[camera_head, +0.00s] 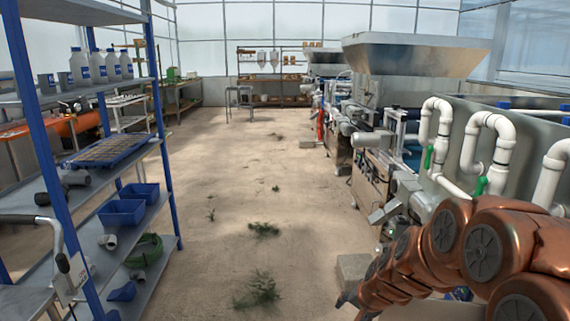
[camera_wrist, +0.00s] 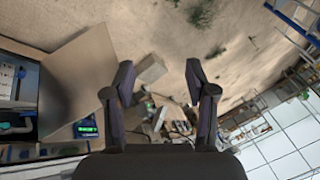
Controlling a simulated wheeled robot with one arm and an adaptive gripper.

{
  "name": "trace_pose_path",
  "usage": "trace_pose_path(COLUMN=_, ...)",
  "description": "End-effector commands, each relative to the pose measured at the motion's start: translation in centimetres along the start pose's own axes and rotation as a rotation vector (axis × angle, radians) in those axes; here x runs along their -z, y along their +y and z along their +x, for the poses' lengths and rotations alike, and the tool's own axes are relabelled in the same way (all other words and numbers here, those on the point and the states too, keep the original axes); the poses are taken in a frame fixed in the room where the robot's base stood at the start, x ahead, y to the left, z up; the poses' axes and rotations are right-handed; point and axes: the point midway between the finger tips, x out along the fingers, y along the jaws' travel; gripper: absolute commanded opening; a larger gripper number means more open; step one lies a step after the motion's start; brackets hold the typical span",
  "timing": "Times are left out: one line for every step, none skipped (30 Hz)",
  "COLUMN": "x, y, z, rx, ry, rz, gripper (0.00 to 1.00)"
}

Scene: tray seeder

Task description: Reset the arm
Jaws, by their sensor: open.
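My arm (camera_head: 440,250) is copper-coloured and reaches in from the lower right of the head view. My gripper (camera_wrist: 158,80) shows in the wrist view with its two dark fingers spread apart. Nothing is between the fingertips. The wrist view is tilted, with sandy floor beyond the fingers. In the head view the gripper end is low by the floor's right side, mostly hidden behind my arm.
A blue-posted shelf (camera_head: 160,195) with white bottles (camera_head: 97,66) and blue bins (camera_head: 122,212) stands at left. Seeder machines with a metal hopper (camera_head: 415,55) and white pipes (camera_head: 487,135) line the right. The sandy aisle (camera_head: 235,180) between is open, with small weeds.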

Motion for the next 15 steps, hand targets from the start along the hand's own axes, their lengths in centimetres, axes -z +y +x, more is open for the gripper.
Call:
trace_pose_path(x=-0.7, y=-0.8, z=-2.5, rx=0.0, ry=-0.024, rz=-0.036, gripper=0.56)
trace_pose_path(x=-1.5, y=-1.0, z=-3.6, rx=-0.003, ry=-0.045, rz=-0.057, gripper=0.56)
trace_pose_path(x=-2.3, y=-1.2, z=-5.1, rx=-0.006, ry=-0.066, rz=-0.085, gripper=0.56)
trace_pose_path(x=-3.0, y=-1.3, z=-6.1, rx=-0.011, ry=-0.087, rz=-0.106, gripper=0.56)
trace_pose_path(x=-3.8, y=-1.3, z=-7.1, rx=-0.016, ry=-0.107, rz=-0.126, gripper=0.56)
trace_pose_path(x=-4.6, y=-1.3, z=-8.6, rx=-0.023, ry=-0.129, rz=-0.154, gripper=0.56)
trace_pose_path(x=-5.4, y=-1.2, z=-9.7, rx=-0.03, ry=-0.149, rz=-0.174, gripper=0.56)
trace_pose_path(x=-6.0, y=-1.1, z=-10.7, rx=-0.037, ry=-0.166, rz=-0.194, gripper=0.56)
trace_pose_path(x=-7.0, y=-0.9, z=-12.1, rx=-0.048, ry=-0.192, rz=-0.22, gripper=0.56)
trace_pose_path(x=-7.7, y=-0.7, z=-13.2, rx=-0.056, ry=-0.211, rz=-0.238, gripper=0.56)
trace_pose_path(x=-8.3, y=-0.6, z=-14.2, rx=-0.065, ry=-0.226, rz=-0.257, gripper=0.56)
trace_pose_path(x=-9.3, y=-0.2, z=-15.6, rx=-0.078, ry=-0.252, rz=-0.281, gripper=0.56)
trace_pose_path(x=-10.0, y=0.1, z=-16.7, rx=-0.088, ry=-0.27, rz=-0.298, gripper=0.56)
trace_pose_path(x=-10.5, y=0.3, z=-17.7, rx=-0.098, ry=-0.285, rz=-0.316, gripper=0.56)
trace_pose_path(x=-11.4, y=0.7, z=-19.2, rx=-0.111, ry=-0.308, rz=-0.339, gripper=0.56)
